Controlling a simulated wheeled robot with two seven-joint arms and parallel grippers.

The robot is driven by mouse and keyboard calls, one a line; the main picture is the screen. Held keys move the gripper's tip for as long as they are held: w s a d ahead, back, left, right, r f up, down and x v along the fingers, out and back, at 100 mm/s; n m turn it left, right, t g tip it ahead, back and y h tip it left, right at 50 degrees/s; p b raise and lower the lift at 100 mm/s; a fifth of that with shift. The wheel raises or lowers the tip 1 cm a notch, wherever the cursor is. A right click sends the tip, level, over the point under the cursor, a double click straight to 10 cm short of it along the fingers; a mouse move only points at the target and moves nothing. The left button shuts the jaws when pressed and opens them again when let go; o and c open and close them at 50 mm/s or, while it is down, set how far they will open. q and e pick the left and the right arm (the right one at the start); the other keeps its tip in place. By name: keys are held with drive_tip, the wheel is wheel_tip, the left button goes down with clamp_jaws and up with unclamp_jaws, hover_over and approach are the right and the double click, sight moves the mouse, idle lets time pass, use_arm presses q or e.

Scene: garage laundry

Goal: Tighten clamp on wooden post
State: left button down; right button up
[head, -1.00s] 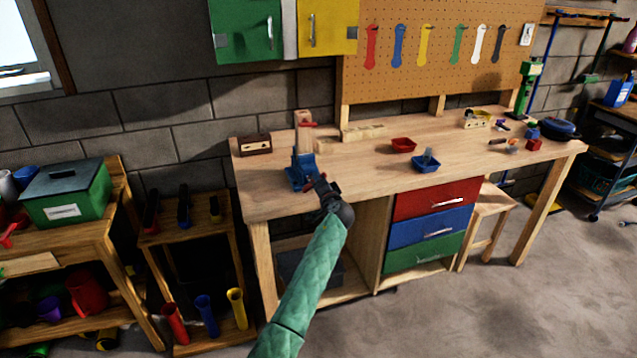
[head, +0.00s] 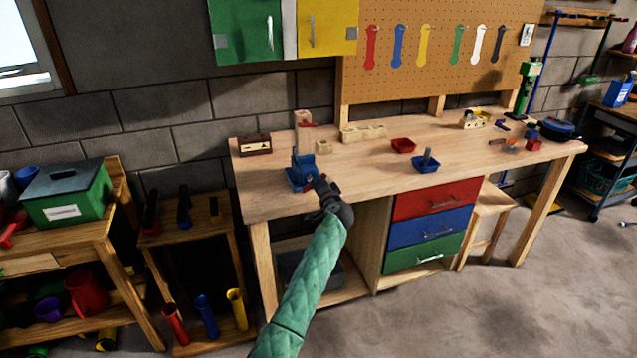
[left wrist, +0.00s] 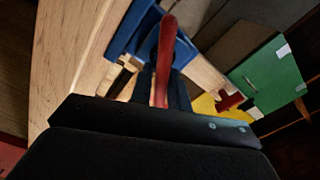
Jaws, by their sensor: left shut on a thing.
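A blue vise-like clamp (head: 297,178) stands near the front left of the workbench. It shows large in the left wrist view (left wrist: 130,30). My left gripper (head: 318,183) is at its front right side. In the left wrist view, the fingers are shut on its red handle (left wrist: 166,40). My right gripper is not in view.
On the workbench (head: 370,170), a brown box (head: 254,146) stands at the left. Pale blocks (head: 362,133), a red tray (head: 403,146) and a blue tray (head: 426,162) lie to the right. The bench front between clamp and blue tray is clear.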

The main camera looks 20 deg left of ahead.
use_arm(q)
drive_tip(key=shift+s+f, duration=0.1)
drive_tip(key=shift+f, duration=0.3)
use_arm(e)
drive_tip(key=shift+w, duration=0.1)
use_arm(q)
drive_tip(key=c, duration=1.4)
unclamp_jaws()
drive_tip(key=shift+c, duration=0.2)
drive_tip(key=shift+r, duration=0.2)
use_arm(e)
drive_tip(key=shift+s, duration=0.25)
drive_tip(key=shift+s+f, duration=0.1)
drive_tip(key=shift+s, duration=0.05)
use_arm(q)
drive_tip(key=v, duration=0.9)
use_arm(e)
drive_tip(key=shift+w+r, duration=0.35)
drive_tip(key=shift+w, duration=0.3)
